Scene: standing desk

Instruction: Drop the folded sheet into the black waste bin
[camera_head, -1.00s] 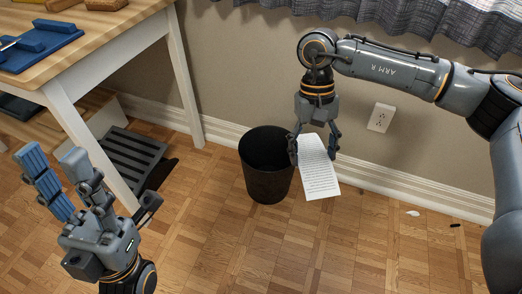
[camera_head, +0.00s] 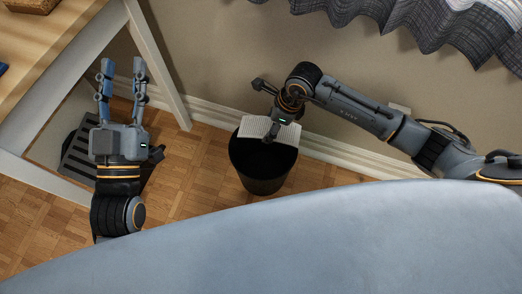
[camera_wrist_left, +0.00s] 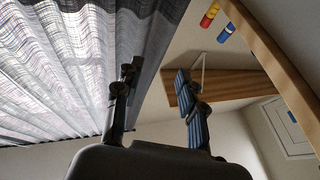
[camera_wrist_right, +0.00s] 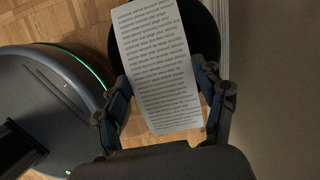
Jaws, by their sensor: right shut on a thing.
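The black waste bin (camera_head: 263,170) stands on the floor near the wall in the head view, its mouth open upward. The folded sheet (camera_head: 262,130), white with printed lines, is held over the back part of the bin's mouth. My right gripper (camera_head: 271,134) is shut on the sheet, pointing down above the bin. In the right wrist view the sheet (camera_wrist_right: 162,70) lies between both fingers, with the dark bin (camera_wrist_right: 205,45) behind it. My left gripper (camera_head: 122,65) is open and empty at the left, well away from the bin; its fingers also show apart in the left wrist view (camera_wrist_left: 155,85).
A wooden desk (camera_head: 55,60) with a white leg (camera_head: 158,65) stands at the left. A dark slatted footrest (camera_head: 80,155) lies below it. The wall and white baseboard (camera_head: 340,158) run behind the bin. A grey curtain (camera_head: 430,25) hangs at the upper right.

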